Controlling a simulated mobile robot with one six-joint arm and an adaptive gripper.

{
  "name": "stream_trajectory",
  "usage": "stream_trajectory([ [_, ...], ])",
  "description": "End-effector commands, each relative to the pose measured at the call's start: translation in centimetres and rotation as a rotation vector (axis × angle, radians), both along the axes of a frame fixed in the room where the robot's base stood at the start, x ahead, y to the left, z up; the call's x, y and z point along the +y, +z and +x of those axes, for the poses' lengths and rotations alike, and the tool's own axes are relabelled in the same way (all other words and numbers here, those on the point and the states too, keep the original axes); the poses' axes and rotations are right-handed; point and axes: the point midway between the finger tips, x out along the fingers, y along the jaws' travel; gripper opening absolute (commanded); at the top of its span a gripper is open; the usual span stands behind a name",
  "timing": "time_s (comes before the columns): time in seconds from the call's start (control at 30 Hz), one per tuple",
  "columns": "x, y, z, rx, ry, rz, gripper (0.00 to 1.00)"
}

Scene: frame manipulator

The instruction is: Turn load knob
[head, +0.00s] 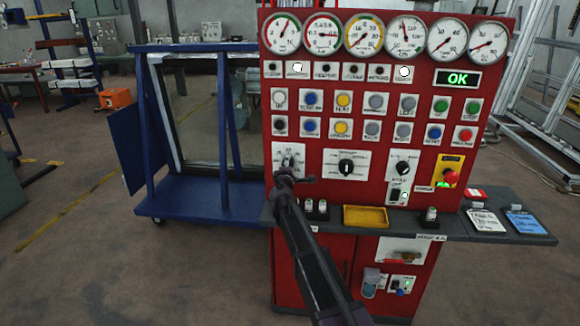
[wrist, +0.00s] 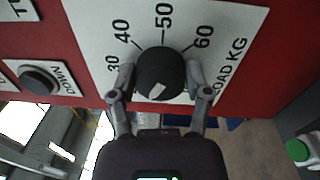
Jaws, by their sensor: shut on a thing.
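The load knob (wrist: 160,70) is a round black knob on a white plate (wrist: 88,30) marked "LOAD KG", with 30, 40, 50 and 60 around it. A white mark shows on the knob's face, on the side toward my gripper. In the head view the knob (head: 289,161) is the leftmost dial on the red panel, partly hidden by my gripper (head: 292,179). In the wrist view my gripper (wrist: 160,84) has one finger on each side of the knob and is shut on it.
The red panel (head: 375,192) carries gauges, rows of buttons, another large dial (head: 346,167) and a red emergency button (head: 450,177). A grey shelf (head: 465,232) below holds a yellow tray (head: 366,225) and small bottles. A blue cart (head: 205,195) stands to the left.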

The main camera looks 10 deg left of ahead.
Motion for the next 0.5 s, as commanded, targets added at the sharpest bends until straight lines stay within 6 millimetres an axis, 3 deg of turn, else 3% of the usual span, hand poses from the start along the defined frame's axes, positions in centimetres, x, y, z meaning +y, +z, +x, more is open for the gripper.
stream_trajectory([
  [0.5, 0.18, -0.14, 0.29, -0.018, 0.000, 0.486, 0.15],
])
